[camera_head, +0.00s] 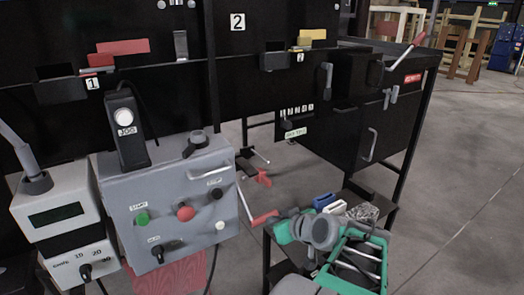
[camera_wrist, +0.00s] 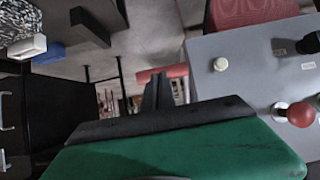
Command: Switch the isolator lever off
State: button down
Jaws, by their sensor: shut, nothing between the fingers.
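A lever with a thin metal rod and a red grip (camera_head: 264,217) hangs at the right side of the grey control box (camera_head: 168,190); I take it for the isolator lever, though no label is readable. Its red grip also shows in the wrist view (camera_wrist: 160,73), just beyond my fingertips. My gripper (camera_wrist: 158,80) is shut and empty, its dark fingers together and pointing at the grip. I cannot tell whether they touch it. In the head view my green and grey hand (camera_head: 286,231) is right beside the grip, and its fingers are mostly hidden.
The box has a green button (camera_head: 142,217), a red knob (camera_head: 185,213) and a handle (camera_head: 210,173). Another red-handled lever (camera_head: 416,41) is upper right. Open floor lies farther right.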

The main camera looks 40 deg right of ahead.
jog(key=shift+w+f+b, duration=0.2)
jog(key=shift+f+b, duration=0.15)
jog(key=shift+f, duration=0.15)
jog(key=shift+w+f+b, duration=0.15)
jog(key=shift+f+b, duration=0.15)
jog(key=shift+f, duration=0.2)
jog(key=shift+a+f, duration=0.1)
jog(key=shift+f, duration=0.05)
jog(key=s+r+p, duration=0.3)
jog(key=s, duration=1)
jog(key=shift+a+r, duration=0.15)
jog(key=shift+a, duration=0.1)
jog(key=shift+w, duration=0.1)
